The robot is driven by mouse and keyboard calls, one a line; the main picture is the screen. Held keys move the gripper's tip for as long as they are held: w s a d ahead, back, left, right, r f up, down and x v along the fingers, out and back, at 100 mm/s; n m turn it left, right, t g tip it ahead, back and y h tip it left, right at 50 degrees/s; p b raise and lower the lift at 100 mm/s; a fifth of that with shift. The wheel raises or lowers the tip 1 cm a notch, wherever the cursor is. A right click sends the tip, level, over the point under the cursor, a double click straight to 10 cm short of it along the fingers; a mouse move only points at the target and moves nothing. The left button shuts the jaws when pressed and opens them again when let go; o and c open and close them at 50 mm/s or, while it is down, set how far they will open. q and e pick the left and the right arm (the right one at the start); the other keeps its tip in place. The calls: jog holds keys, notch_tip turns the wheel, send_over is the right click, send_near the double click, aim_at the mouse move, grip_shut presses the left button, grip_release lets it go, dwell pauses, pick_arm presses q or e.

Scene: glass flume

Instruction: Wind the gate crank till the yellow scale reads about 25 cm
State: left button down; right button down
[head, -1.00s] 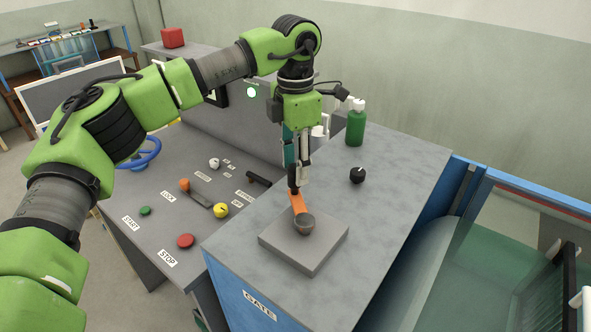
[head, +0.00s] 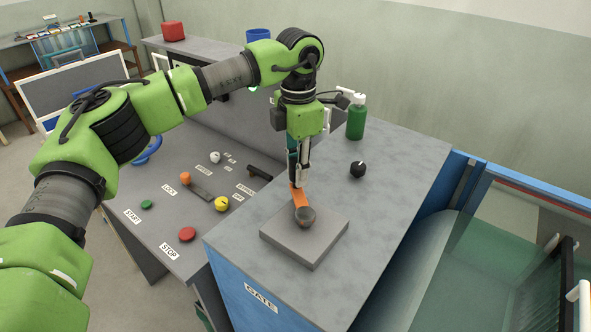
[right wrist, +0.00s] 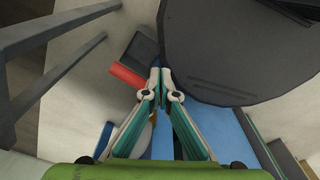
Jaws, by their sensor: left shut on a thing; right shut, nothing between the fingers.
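The gate crank has an orange arm (head: 300,198) on a dark grey round hub (head: 305,217). It sits on a grey square block (head: 303,247) on the cabinet marked GATE (head: 262,297). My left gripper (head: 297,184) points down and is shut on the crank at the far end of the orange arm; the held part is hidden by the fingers. The yellow scale cannot be made out in either view. My right gripper (right wrist: 161,78) is shut and empty in the right wrist view, away from the crank.
A green bottle (head: 356,117) and a black knob (head: 357,169) stand on the cabinet top behind the crank. A control desk with a red STOP button (head: 187,234) and a yellow knob (head: 221,204) lies left. The glass flume (head: 500,235) is at right.

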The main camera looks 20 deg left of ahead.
pick_arm(q)
jog(key=shift+w+d, duration=0.3)
jog(key=shift+d, duration=0.3)
jog(key=c, duration=1.8)
grip_release()
jog(key=shift+d, duration=0.1)
jog(key=shift+r, duration=0.15)
notch_tip(320, 180, up, 12)
jog(key=shift+f, duration=0.1)
